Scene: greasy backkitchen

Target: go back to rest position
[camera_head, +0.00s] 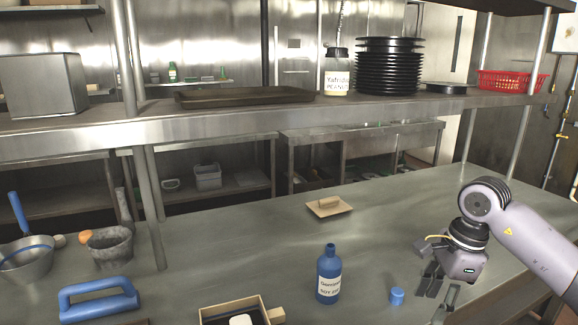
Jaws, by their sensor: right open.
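My right gripper (437,294) hangs over the right part of the steel counter (385,240), fingers pointing down. It is open, and nothing shows between its fingers. My right arm comes in from the right edge. A small blue cap (397,296) lies on the counter just left of the gripper, apart from it. A blue bottle (328,276) with a white label stands upright farther left. My left gripper is out of view.
A tan board (328,207) lies mid-counter. A box (207,314) with a white item inside, a blue handled object (97,301), a grey mortar (110,250) and a metal pan (27,263) stand front left. A shelf (205,123) with black plates (388,68) runs above the counter's back.

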